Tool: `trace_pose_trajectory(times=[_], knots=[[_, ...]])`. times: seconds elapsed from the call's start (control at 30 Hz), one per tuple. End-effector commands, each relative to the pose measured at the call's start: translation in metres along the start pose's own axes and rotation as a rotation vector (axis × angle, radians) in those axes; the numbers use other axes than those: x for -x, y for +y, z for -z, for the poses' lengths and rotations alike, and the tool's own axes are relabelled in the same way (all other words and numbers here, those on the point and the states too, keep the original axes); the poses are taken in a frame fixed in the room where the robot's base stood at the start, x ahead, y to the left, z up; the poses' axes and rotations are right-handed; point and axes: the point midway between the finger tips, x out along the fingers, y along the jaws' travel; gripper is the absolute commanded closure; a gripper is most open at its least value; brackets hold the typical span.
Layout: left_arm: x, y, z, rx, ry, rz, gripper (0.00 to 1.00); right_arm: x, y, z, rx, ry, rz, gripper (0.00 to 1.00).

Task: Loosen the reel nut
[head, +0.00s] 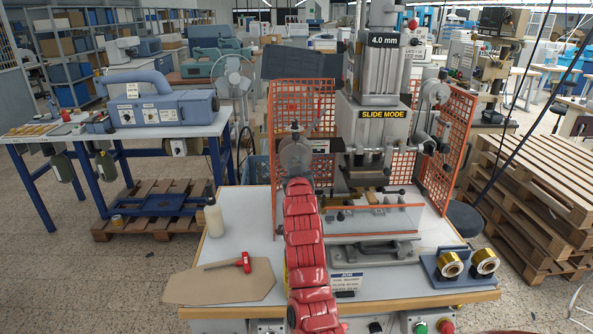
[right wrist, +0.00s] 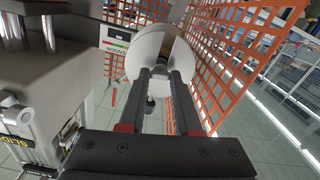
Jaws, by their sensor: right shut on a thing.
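The foil reel shows as a grey disc (head: 296,157) at the left side of the stamping press in the head view. In the right wrist view it is a large pale round flange (right wrist: 150,50). My right gripper (right wrist: 167,74) has both fingertips at the middle of the flange. It is shut on the reel nut, which is mostly hidden between the fingertips. In the head view my red right arm covers most of this gripper. My left gripper is in neither view.
Orange mesh guards (head: 447,130) stand beside the press (head: 370,120); one is close to the reel and my right gripper. The table (head: 235,225) holds a white bottle (head: 214,219), a brown sheet (head: 220,284) with a red-handled tool (head: 243,262), and gold foil rolls (head: 449,264).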

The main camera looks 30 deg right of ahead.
Motion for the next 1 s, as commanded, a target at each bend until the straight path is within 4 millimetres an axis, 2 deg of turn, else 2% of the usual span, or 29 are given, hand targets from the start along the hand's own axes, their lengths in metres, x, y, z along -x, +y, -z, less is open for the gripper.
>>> trace_pose_trajectory(times=[0.03,0.2,0.5,0.77,1.0], knots=[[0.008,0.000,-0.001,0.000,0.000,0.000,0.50,0.000,-0.001,0.000,0.041,0.009,-0.001,1.00],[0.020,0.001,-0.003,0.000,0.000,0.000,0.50,0.000,-0.002,-0.001,0.200,0.006,-0.001,1.00],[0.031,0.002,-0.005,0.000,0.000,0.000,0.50,0.000,-0.002,0.000,0.487,0.003,0.000,1.00],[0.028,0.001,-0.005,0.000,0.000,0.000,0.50,0.000,-0.002,0.002,0.734,0.002,0.001,1.00],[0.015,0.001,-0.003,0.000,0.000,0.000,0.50,0.000,-0.001,0.005,0.963,0.003,-0.001,1.00]])
